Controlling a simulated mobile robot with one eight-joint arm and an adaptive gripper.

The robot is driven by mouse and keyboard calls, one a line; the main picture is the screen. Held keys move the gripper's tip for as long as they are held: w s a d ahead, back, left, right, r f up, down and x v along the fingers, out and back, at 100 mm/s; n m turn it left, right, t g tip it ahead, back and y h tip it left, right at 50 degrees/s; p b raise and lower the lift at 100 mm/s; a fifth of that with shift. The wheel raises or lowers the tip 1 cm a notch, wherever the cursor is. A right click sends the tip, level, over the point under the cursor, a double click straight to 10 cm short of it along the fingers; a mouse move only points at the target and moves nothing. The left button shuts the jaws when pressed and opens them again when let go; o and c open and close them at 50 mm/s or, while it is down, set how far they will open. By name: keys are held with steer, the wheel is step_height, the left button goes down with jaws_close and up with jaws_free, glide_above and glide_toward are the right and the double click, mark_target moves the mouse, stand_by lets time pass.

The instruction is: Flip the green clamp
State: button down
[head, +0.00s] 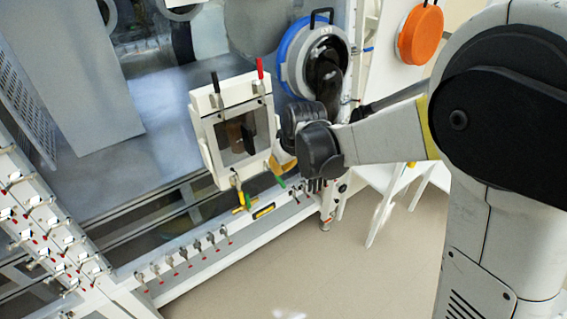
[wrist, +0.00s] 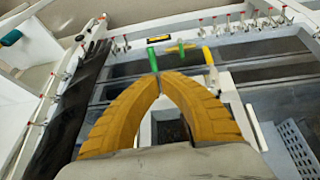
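The green clamp's handle (wrist: 152,59) stands just beyond my fingertips in the wrist view. Its lower end is hidden at the tips, so I cannot tell whether they touch it. My gripper (wrist: 160,76) has its two curved yellow fingers drawn together at the tips. In the head view my gripper (head: 277,166) is at the lower right corner of a white framed hatch (head: 201,133), and a green handle end (head: 280,181) shows just below it.
A yellow clamp handle (head: 240,197) sits at the hatch's lower edge. Black (head: 215,82) and red (head: 260,68) handles stand at its top. A blue-ringed round port (head: 287,55) lies above my gripper. Small red-tipped clamps (head: 183,253) line the rail below.

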mark_target(279, 180)
steer(key=b+x, duration=0.1)
steer(key=x, duration=0.3)
steer(key=b+x, duration=0.1)
steer(key=x, duration=0.3)
steer(key=shift+w+d+f, duration=0.15)
steer(key=shift+d+f, duration=0.05)
steer(key=shift+f, duration=0.15)
steer(key=shift+w+f+b, duration=0.1)
steer(key=shift+b, duration=0.2)
steer(key=shift+f, duration=0.1)
steer(key=shift+s+t+b, duration=0.2)
steer(key=shift+t+b, duration=0.1)
steer(key=shift+y, duration=0.3)
